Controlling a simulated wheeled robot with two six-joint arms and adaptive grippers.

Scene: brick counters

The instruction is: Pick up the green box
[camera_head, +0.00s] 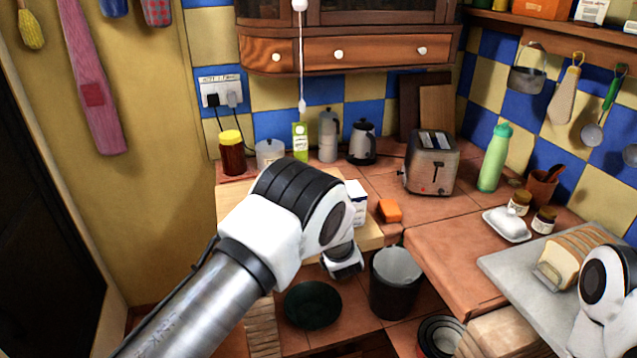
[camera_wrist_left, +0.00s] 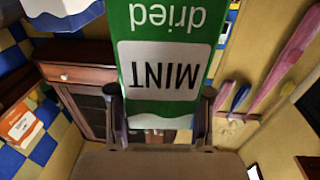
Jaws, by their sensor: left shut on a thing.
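The green box (camera_wrist_left: 165,72) is a carton with a white label reading "MINT" and "dried", upside down in the left wrist view. My left gripper (camera_wrist_left: 160,108) is shut on it, with one finger on each side. In the head view a green and white carton (camera_head: 300,142) shows upright at the back of the counter, just above my left arm, and seems to be the same box. My arm hides the left gripper there, and I cannot tell if the box is off the counter. My right gripper is out of view; only a white joint of that arm shows.
A toaster (camera_head: 432,162) and an orange block (camera_head: 389,210) are to the right. A wall cabinet (camera_head: 350,50) hangs above.

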